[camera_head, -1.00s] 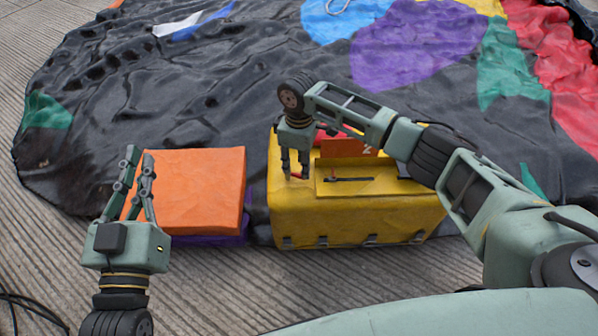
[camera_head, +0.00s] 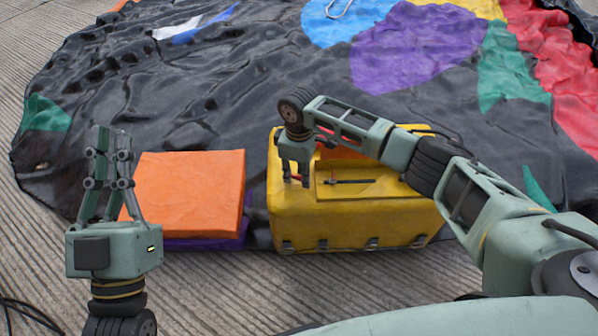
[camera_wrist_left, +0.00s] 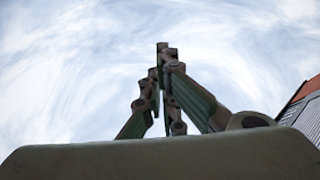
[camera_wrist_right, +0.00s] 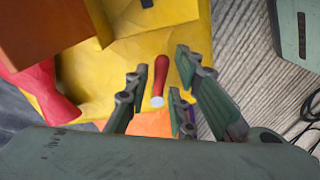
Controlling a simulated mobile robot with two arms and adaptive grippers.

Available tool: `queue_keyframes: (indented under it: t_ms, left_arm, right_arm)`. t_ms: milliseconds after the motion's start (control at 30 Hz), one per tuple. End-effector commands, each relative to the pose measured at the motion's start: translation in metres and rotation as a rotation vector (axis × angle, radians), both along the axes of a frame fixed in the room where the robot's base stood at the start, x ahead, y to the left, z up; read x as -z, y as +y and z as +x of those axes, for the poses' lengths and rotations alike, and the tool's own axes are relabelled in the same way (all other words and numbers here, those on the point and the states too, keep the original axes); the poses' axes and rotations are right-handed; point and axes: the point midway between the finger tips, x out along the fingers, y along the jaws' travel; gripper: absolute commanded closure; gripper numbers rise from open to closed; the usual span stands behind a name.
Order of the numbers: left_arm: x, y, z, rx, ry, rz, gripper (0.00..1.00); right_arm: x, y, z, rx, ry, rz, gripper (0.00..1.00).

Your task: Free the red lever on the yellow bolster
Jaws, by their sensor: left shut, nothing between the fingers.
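The yellow bolster (camera_head: 350,215) sits at the near edge of the black sheet. The red lever (camera_wrist_right: 161,75), with a pale round end, shows against the bolster in the right wrist view. My right gripper (camera_wrist_right: 161,62) is open, with its fingers on either side of the lever in that view; I cannot tell whether they touch it. In the head view the right gripper (camera_head: 296,180) points down over the bolster's left end, and the lever is mostly hidden. My left gripper (camera_head: 108,135) is shut and empty, pointing up left of the orange pad.
An orange pad (camera_head: 190,185) lies on a purple one (camera_head: 205,243) left of the bolster. An orange panel (camera_head: 343,153) on the bolster is partly hidden by my right arm. The crumpled black sheet (camera_head: 150,100) fills the back. Grooved floor (camera_head: 230,290) in front is bare.

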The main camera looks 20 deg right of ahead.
Motion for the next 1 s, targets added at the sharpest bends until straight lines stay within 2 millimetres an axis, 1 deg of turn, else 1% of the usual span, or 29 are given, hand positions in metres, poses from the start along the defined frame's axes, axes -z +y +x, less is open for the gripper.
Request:
queue_keyframes:
  t_ms: [33,200,533,600,767,867,967,1000]
  left_arm:
    - [0.0,0.0,0.0,0.0,0.001,0.0,1.0]
    - [0.0,0.0,0.0,0.0,0.002,0.001,1.0]
    - [0.001,0.0,0.001,0.0,0.008,0.002,1.0]
    - [0.003,0.0,0.003,-0.001,0.028,0.008,1.0]
    - [0.024,0.0,0.015,-0.009,0.149,0.042,1.0]
    - [0.045,0.001,0.022,-0.016,0.259,0.072,1.0]
    - [0.072,0.003,0.028,-0.024,0.396,0.11,1.0]
    - [0.084,0.005,0.029,-0.027,0.457,0.125,1.0]
  right_arm:
    - [0.0,0.0,0.0,0.0,0.0,0.0,0.85]
    - [0.0,0.0,0.0,0.0,-0.001,-0.001,1.0]
    - [-0.001,-0.001,0.001,0.005,-0.003,-0.001,1.0]
    - [-0.002,-0.001,0.001,0.01,-0.004,-0.002,1.0]
    - [-0.003,-0.001,0.001,0.032,-0.004,-0.003,1.0]
    - [-0.004,-0.001,0.0,0.055,-0.003,-0.002,1.0]
    - [-0.004,0.0,-0.001,0.084,-0.004,-0.003,1.0]
    - [-0.005,0.0,-0.001,0.097,-0.004,-0.003,1.0]
